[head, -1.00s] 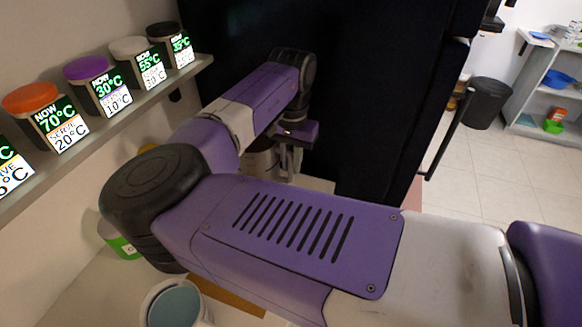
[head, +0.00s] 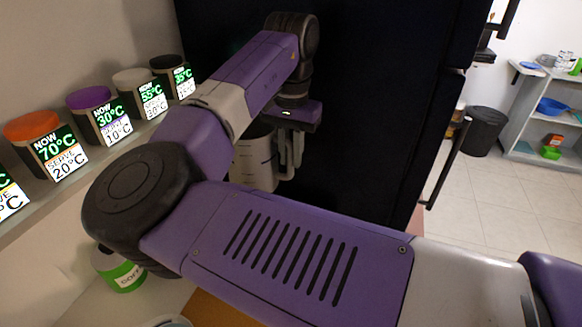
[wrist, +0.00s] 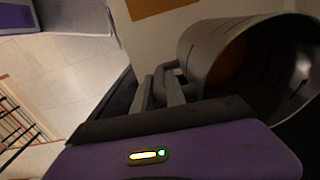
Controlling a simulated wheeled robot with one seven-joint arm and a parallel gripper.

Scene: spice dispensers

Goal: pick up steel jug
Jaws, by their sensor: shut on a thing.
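The steel jug (head: 254,158) is a grey cylinder in front of the dark panel in the head view. Its lower edge shows just above my purple forearm, and no counter is visible directly under it. My gripper (head: 288,158) points down at the jug's right side and is shut on its handle. In the wrist view the jug (wrist: 245,60) shows its open mouth and an orange-brown tint inside. There my gripper's fingers (wrist: 168,88) close at the handle, left of the jug's wall. My arm hides part of the counter below.
A shelf at left holds several lidded dispensers with temperature labels, including an orange-lidded one (head: 43,143) and a purple-lidded one (head: 96,112). A green-labelled jar (head: 118,268) stands on the counter below. A tall dark panel (head: 375,110) is close behind the jug. Open floor lies at right.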

